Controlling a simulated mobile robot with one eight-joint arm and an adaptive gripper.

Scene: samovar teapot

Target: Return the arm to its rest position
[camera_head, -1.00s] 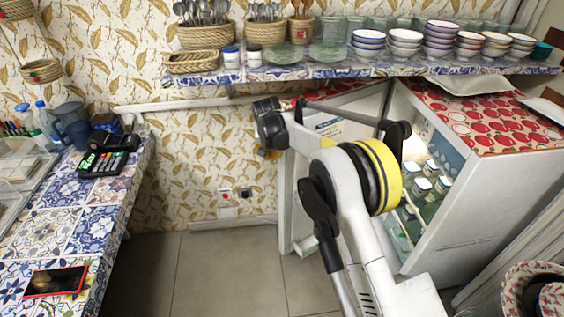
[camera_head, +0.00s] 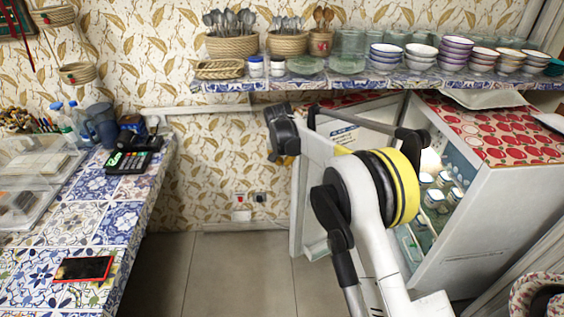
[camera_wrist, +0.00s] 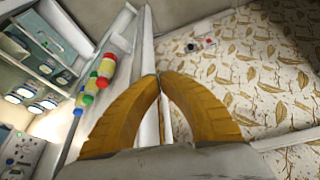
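My gripper (camera_wrist: 159,76) shows in the wrist view as two orange fingers curving together until their tips meet. Nothing shows between the tips. In the head view my white arm with its yellow and black joint stands raised in front of the fridge, bent at a black joint on the left. The fingers are not clear there. The fridge (camera_head: 510,220) has a red-patterned top, and its door (camera_head: 312,190) stands open. In the wrist view, the fingers appear in front of the door area, close to colourful items (camera_wrist: 105,70). I cannot tell whether they touch anything.
A shelf (camera_head: 235,86) with bowls, glasses and baskets runs along the back wall above. A tiled counter (camera_head: 120,222) at left holds a card reader (camera_head: 128,160), a phone (camera_head: 84,268) and bottles. Bare floor (camera_head: 235,275) lies between counter and fridge.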

